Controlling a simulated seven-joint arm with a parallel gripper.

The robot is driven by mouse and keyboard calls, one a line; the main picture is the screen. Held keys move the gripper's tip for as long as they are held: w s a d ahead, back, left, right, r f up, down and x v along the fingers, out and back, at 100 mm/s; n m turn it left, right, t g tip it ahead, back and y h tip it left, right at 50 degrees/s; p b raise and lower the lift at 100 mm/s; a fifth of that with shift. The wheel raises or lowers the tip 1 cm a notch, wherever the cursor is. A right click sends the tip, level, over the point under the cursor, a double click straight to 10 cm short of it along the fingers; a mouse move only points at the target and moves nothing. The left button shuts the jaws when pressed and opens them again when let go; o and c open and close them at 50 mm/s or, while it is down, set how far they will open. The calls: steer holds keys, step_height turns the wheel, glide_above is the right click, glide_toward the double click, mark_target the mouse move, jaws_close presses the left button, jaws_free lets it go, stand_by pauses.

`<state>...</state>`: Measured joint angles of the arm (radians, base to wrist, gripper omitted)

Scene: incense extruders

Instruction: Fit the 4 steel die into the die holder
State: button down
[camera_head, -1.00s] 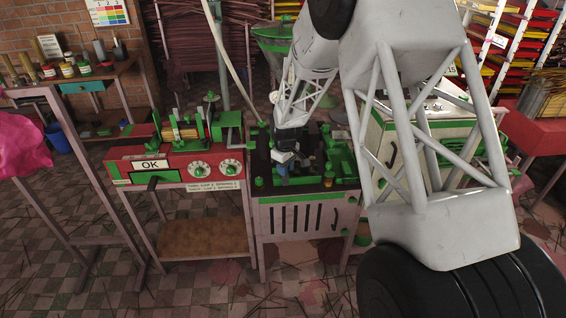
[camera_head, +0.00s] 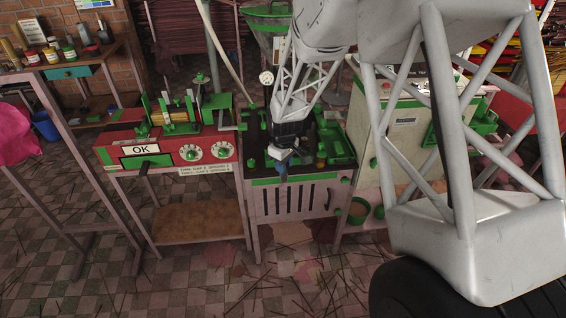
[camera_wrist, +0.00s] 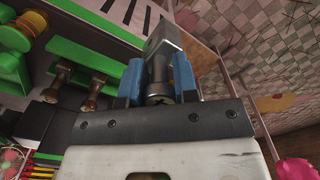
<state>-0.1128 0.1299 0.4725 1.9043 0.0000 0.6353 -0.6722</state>
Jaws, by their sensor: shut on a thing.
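My gripper (camera_head: 283,166) hangs at the front edge of the black-topped bench with the green trim. In the wrist view its two blue fingers (camera_wrist: 159,78) are shut on a grey steel piece (camera_wrist: 165,42), which looks like a steel die. The piece has a blocky, faceted outer end and a darker round part near the palm. No number is readable on it. Below the piece in the wrist view are the bench's slotted white front and the tiled floor. I cannot make out the die holder for certain in either view.
The bench top (camera_head: 256,160) carries a green tray (camera_head: 336,142) on its right. Two dark pegs with brass-coloured ends (camera_wrist: 62,72) show beside my gripper. The floor in front is open.

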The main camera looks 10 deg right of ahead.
steer(key=shift+r, duration=0.1)
stand_by(0.5)
steer(key=w+d+r+m, duration=0.4)
steer(key=w+r, duration=0.5)
steer(key=r, duration=0.1)
steer(key=w+d+r+m, duration=0.3)
steer(key=w+d+r, duration=0.1)
steer(key=w+r, duration=0.6)
steer(key=w+d+f+n, duration=0.4)
steer(key=w+d+n, duration=0.3)
steer(key=w, duration=0.6)
steer(key=shift+d, duration=0.85)
steer(key=shift+f, duration=0.25)
steer(key=shift+f, duration=2.8)
